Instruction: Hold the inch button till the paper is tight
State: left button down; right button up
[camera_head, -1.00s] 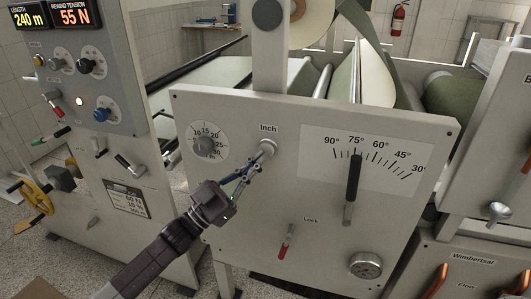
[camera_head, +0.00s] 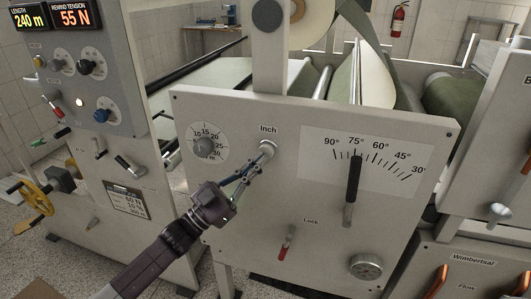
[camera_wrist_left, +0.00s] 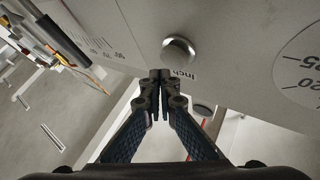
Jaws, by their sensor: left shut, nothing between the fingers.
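The inch button (camera_head: 268,148), a round silver knob under the word "Inch", sits on the grey front panel (camera_head: 400,220). It also shows in the wrist view (camera_wrist_left: 178,50). My left gripper (camera_head: 259,161) is shut and empty, its fingertips close to the button's lower left in the head view. In the wrist view the fingertips (camera_wrist_left: 160,75) overlap the "Inch" label, with the button just beyond; I cannot tell whether they touch. The paper (camera_head: 375,62) runs over rollers behind the panel, with a cream side and a green side. My right gripper is not in view.
A numbered dial (camera_head: 205,146) is left of the button. An angle scale with a black-handled lever (camera_head: 354,178) is on the right, and a red lock lever (camera_head: 286,244) is below. A control cabinet (camera_head: 115,50) stands left, its displays reading 240 m and 55 N.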

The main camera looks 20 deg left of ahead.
pick_arm(q)
jog(key=shift+w, duration=0.1)
jog(key=shift+w, duration=0.35)
jog(key=shift+w+b, duration=0.45)
jog(key=shift+w, duration=0.05)
dwell(3.9)
jog(key=shift+s, duration=0.15)
dwell(0.6)
jog(key=shift+s+p, duration=0.5)
jog(key=shift+s, duration=0.3)
jog(key=shift+s, duration=0.1)
jog(key=shift+s+a+p, duration=0.1)
jog(key=shift+s+p, duration=1.15)
jog(key=shift+s, duration=1.2)
